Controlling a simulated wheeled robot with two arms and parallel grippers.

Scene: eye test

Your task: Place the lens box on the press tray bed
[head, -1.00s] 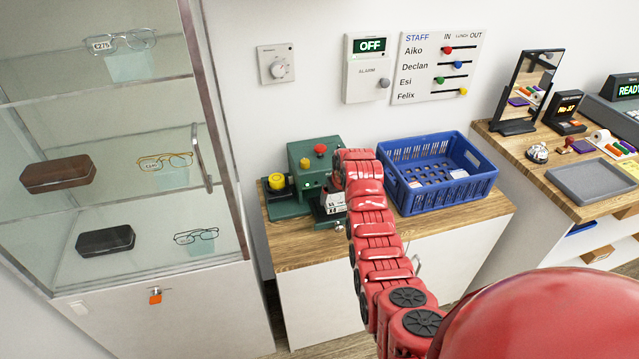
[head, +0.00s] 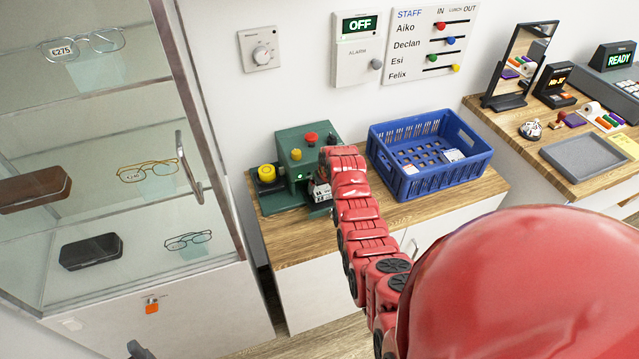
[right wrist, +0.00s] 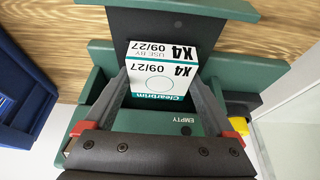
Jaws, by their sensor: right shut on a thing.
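The lens box, white and teal with "X4" and "09/27" print, shows in the right wrist view (right wrist: 160,84) and small in the head view (head: 321,192). My right gripper (right wrist: 158,92) is shut on it, one finger at each side. The green press (head: 291,150) has a red knob and a yellow knob. Its dark tray bed (right wrist: 130,28) lies behind the box in the right wrist view. I cannot tell whether the box touches it. My right arm hides part of the press front. A small dark tip at the bottom left, apparently my left gripper (head: 138,350), barely shows.
A blue crate (head: 432,186) stands right of the press on the wooden counter (head: 285,245). A glass cabinet (head: 195,190) with spectacles and cases stands at the left. A grey tray (head: 585,163) lies on the right counter. The press display (right wrist: 186,131) reads "EMPTY".

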